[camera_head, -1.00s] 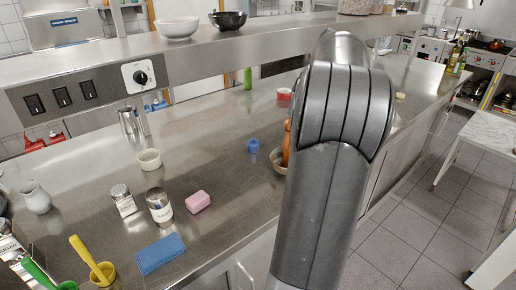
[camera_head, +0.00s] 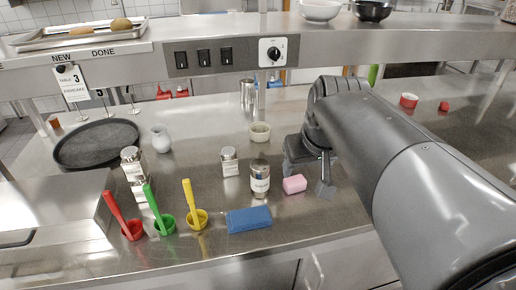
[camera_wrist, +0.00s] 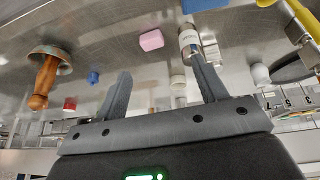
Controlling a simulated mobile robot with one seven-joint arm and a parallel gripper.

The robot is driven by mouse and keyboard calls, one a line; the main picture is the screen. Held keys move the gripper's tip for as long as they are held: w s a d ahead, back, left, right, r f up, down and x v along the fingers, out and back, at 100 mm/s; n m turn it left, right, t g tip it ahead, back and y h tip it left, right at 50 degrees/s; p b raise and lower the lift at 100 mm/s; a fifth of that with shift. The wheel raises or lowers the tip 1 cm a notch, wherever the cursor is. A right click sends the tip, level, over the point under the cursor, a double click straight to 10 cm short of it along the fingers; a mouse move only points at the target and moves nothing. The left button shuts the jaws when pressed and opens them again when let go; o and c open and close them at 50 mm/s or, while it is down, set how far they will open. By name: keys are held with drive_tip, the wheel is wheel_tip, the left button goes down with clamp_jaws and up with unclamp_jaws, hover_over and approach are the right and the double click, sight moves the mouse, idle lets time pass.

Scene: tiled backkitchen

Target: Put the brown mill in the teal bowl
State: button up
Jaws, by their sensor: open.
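The brown mill (camera_wrist: 46,78) shows at the left of the wrist view, where the picture is upside down. Its lower end overlaps a shallow round bowl (camera_wrist: 36,52), and it appears to stand in it. The bowl looks greyish-brown here; I cannot tell whether it is the teal one. In the head view my arm hides both. My gripper (camera_head: 308,172) is open and empty above the counter, close to the pink block (camera_head: 294,184) and well away from the mill. Its two spread fingers also show in the wrist view (camera_wrist: 160,68).
A labelled can (camera_head: 260,178), a shaker (camera_head: 229,161) and a blue cloth (camera_head: 249,219) are left of my gripper. A cream cup (camera_head: 259,132) stands behind. Red, green and yellow scoops (camera_head: 197,215) stand farther left. A small blue object (camera_wrist: 93,77) lies near the mill. A shelf (camera_head: 222,51) overhangs the back.

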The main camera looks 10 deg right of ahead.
drive_tip(key=s+a+f, duration=0.5)
drive_tip(key=s, duration=0.2)
drive_tip(key=shift+a+t+y, duration=0.15)
drive_tip(key=shift+t+y, duration=0.15)
